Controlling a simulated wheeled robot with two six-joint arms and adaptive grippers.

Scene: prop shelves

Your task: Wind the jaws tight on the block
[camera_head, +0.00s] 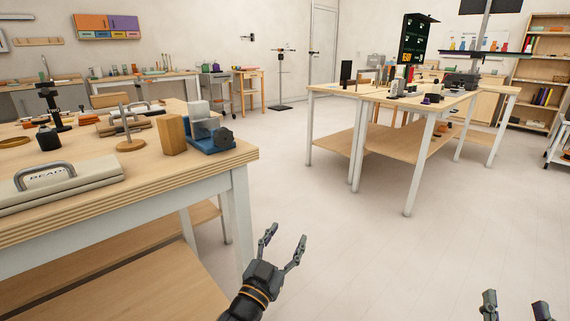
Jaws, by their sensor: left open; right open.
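A blue vise (213,142) stands near the right corner of the wooden table at left, with a dark round part at its right end. A pale grey block (199,110) rises from its jaw area; I cannot tell whether the jaws touch it. A tan wooden block (171,136) stands upright just left of the vise. My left gripper (286,238) is open and empty, over the floor, right of the table and below the vise in the picture. My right gripper (515,301) is open at the bottom right edge, partly cut off, far from the vise.
The left table (130,192) also holds a pale case with a handle (67,184), a wooden stand (127,133) and a small black bottle (48,138). Another table (385,97) stands at the right. The floor (345,200) between them is clear.

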